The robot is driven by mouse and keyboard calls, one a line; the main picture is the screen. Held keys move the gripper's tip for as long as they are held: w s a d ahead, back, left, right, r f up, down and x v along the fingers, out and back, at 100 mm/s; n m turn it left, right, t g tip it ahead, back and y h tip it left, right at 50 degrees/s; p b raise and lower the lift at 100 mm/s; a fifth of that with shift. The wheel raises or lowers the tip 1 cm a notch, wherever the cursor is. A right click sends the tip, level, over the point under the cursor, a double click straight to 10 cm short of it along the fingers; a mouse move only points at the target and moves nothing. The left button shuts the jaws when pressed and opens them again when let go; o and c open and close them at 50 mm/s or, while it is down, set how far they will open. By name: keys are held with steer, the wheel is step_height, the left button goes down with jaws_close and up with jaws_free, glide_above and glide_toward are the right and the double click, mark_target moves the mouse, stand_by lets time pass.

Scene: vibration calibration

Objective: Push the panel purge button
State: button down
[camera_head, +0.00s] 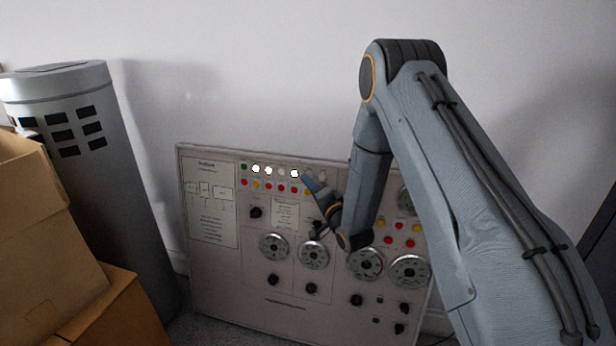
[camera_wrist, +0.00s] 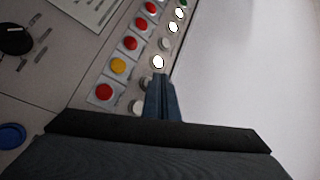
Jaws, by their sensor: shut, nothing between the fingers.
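The control panel (camera_head: 215,285) leans against the wall, with rows of small round buttons and lamps near its top. A green button (camera_head: 243,166) and several white lit ones (camera_head: 268,170) form the top row; red (camera_head: 281,188) and yellow (camera_head: 257,185) ones lie below. I cannot read which is the purge button. My gripper (camera_head: 308,178) is at the top rows, fingers shut and empty. In the wrist view its fingertips (camera_wrist: 162,78) lie just below a lit white button (camera_wrist: 158,62) and beside a red one (camera_wrist: 104,92). Contact cannot be told. The arm hides the panel's upper right.
Dials (camera_head: 274,246), black knobs (camera_head: 311,288) and a printed sheet (camera_head: 210,220) cover the panel. A blue button (camera_wrist: 12,135) shows in the wrist view. A grey cylinder (camera_head: 125,170) and cardboard boxes (camera_head: 45,245) stand left. The wall above is clear.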

steer(key=s+p, duration=0.1)
steer(key=s+a, duration=0.1)
steer(key=s, duration=0.1)
steer(key=s+r+p, duration=0.1)
steer(key=shift+s+a+p, duration=0.3)
steer(key=shift+a+p, duration=0.05)
stand_by(0.5)
steer(key=s+d+r+n+g+h+p, duration=0.2)
steer(key=s+d+r+n+g+h, duration=0.3)
steer(key=s+d+g, duration=0.4)
steer(key=s+d+r+n+g, duration=0.1)
steer(key=s+g, duration=0.1)
steer(key=s, duration=0.8)
steer(key=s+d+r+n+g+h+p, duration=0.1)
steer(key=s+d+r+g, duration=0.1)
steer(key=s, duration=0.8)
steer(key=s+d+r+n+g+h+p, duration=0.1)
steer(key=s+g, duration=0.3)
steer(key=s, duration=0.6)
steer(key=shift+s+d+r+n, duration=0.3)
steer(key=shift+s+d+r, duration=0.1)
steer(key=shift+d+r, duration=0.15)
